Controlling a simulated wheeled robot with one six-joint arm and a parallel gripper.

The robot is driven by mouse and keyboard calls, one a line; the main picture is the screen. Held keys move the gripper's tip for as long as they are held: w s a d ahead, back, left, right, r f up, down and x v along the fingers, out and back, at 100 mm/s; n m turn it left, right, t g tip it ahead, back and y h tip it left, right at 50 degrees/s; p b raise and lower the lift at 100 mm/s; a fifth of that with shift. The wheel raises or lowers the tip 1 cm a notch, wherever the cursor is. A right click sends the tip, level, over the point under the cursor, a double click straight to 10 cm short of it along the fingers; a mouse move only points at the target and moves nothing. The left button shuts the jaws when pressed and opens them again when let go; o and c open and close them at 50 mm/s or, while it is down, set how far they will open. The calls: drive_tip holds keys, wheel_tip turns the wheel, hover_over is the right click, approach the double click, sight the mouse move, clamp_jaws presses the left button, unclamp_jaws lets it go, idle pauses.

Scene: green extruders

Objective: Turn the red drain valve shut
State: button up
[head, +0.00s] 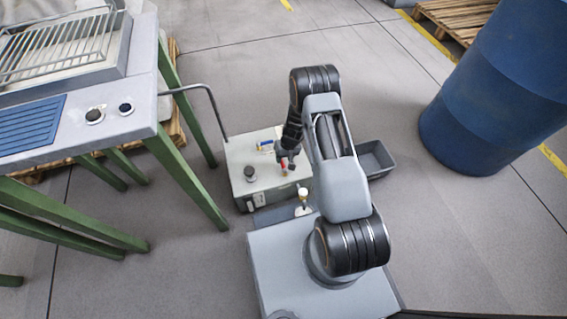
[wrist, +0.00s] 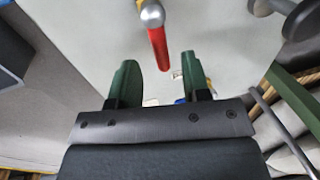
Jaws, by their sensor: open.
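The red drain valve shows in the wrist view as a red lever handle (wrist: 158,48) with a rounded metal hub at its upper end. In the head view the red valve (head: 283,168) is a small red patch on top of the light grey unit (head: 243,180), partly hidden by my arm. My gripper (wrist: 163,80) has two green fingers, spread apart and empty. The lever's free end reaches down between the fingertips in the picture; I cannot tell whether it touches either finger. In the head view my gripper (head: 287,158) is over the unit, near the valve.
A blue-handled valve (head: 265,145) and a dark knob (head: 249,172) are also on the unit. A green-legged table (head: 150,110) stands at the left, with a bent grey pipe (head: 200,88). A grey bin (head: 376,159) and blue drum (head: 490,95) are at the right.

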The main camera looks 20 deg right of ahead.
sight(283, 164)
drive_tip(key=shift+a+f+b, duration=0.15)
drive_tip(key=shift+f+b, duration=0.05)
drive_tip(key=shift+f, duration=0.5)
drive_tip(key=shift+a+f+b, duration=0.15)
drive_tip(key=shift+f, duration=0.5)
clamp_jaws()
drive_tip(key=shift+d, duration=0.1)
